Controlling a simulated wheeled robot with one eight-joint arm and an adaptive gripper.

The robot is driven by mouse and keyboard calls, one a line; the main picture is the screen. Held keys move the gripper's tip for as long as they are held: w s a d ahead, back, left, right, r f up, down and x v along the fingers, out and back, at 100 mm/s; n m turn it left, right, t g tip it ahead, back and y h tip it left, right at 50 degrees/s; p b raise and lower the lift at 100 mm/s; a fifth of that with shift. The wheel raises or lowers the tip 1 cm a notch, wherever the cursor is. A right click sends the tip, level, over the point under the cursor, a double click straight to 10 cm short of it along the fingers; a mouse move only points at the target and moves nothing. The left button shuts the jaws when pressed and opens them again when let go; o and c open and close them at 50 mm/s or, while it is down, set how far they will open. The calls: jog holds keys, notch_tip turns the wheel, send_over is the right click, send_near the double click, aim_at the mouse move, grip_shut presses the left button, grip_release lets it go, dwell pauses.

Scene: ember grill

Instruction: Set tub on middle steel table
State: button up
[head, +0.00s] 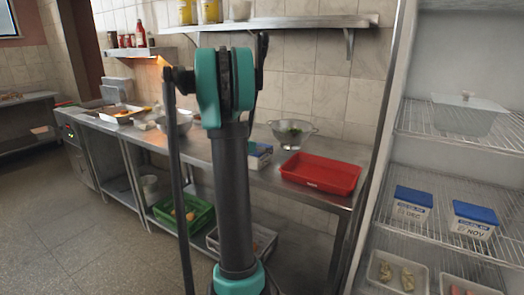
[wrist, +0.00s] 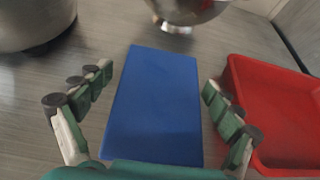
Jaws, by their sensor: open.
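A tub with a flat blue lid (wrist: 155,105) sits on the steel table (wrist: 105,30) in the wrist view. In the head view the tub (head: 260,157) shows beside my arm, on the middle steel table (head: 335,196), partly hidden by the arm. My gripper (wrist: 157,82) is open, with one green finger on each side of the lid. Gaps show between both fingers and the lid.
A red tray (head: 320,173) lies right of the tub, close to the right finger. A colander (head: 292,132) stands behind, and a metal pot (wrist: 35,22) is at left. Two blue-lidded tubs (head: 412,203) (head: 474,219) stand on a shelf at right.

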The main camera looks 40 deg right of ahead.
jog(key=v, duration=1)
jog(key=s+a+f+m+y, duration=0.4)
jog(key=s+a+f+m, duration=0.2)
jog(key=a, duration=0.5)
jog(key=s+a+f+m+y, duration=0.4)
jog(key=s+a+f+m, duration=0.3)
jog(key=a, duration=0.5)
jog(key=s+a+f+m+y, duration=0.4)
jog(key=s+a+f+m, duration=0.2)
jog(key=s+a+m, duration=0.3)
jog(key=s+a, duration=0.1)
jog(key=a, duration=0.2)
jog(key=shift+s+f, duration=0.15)
jog(key=shift+s, duration=0.2)
jog(key=shift+a, duration=0.1)
jog(key=shift+c, duration=0.6)
